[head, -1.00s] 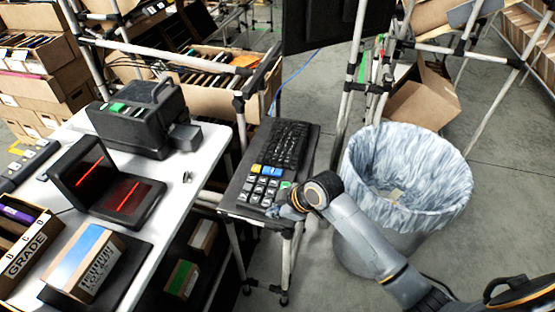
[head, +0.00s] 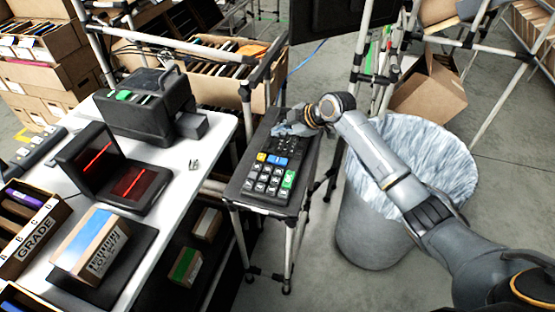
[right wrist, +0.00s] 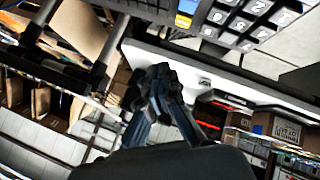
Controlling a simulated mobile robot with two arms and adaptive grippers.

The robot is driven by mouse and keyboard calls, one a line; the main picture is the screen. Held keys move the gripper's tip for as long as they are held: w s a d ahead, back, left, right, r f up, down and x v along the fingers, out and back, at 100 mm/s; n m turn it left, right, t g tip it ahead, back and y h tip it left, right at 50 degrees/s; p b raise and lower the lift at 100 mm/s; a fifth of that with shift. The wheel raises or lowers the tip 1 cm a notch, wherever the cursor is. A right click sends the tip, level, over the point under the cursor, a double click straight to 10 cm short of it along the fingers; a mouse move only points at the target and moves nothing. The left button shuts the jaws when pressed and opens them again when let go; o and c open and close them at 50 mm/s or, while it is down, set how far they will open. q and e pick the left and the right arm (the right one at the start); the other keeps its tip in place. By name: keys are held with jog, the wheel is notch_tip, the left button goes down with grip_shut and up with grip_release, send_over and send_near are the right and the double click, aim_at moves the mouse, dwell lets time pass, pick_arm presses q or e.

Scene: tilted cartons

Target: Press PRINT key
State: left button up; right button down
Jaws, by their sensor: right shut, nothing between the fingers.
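A black keyboard (head: 250,186) lies on a small stand between the white table and the bin. Its near part has grey keys (head: 266,178), a yellow key (head: 261,157), blue keys (head: 278,161) and a green key (head: 289,179). I cannot read which one is PRINT. My right gripper (head: 284,131) is over the far part of the keyboard, beyond the coloured keys, and covers some black keys. In the right wrist view its fingers (right wrist: 158,75) are shut and empty, with part of the keypad (right wrist: 235,20) at the top. I cannot tell whether the fingertips touch the keyboard. My left gripper is out of view.
A lined bin (head: 372,235) stands right of the keyboard, under my right arm. The white table (head: 180,190) at left holds a black printer-like device (head: 147,110), a red-lit scanner (head: 130,185) and a small carton (head: 92,245). Metal rack posts (head: 362,60) stand behind.

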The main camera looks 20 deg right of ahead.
jog(key=b, duration=0.6)
send_over(271, 156)
jog(key=s+d, duration=0.2)
jog(key=s, duration=0.1)
notch_tip(271, 156, down, 8)
jog(key=shift+w+r, duration=0.1)
jog(key=shift+r, duration=0.1)
jog(key=shift+f+b, duration=0.4)
jog(key=shift+f, duration=0.2)
jog(key=shift+f, duration=0.1)
jog(key=shift+f, duration=0.3)
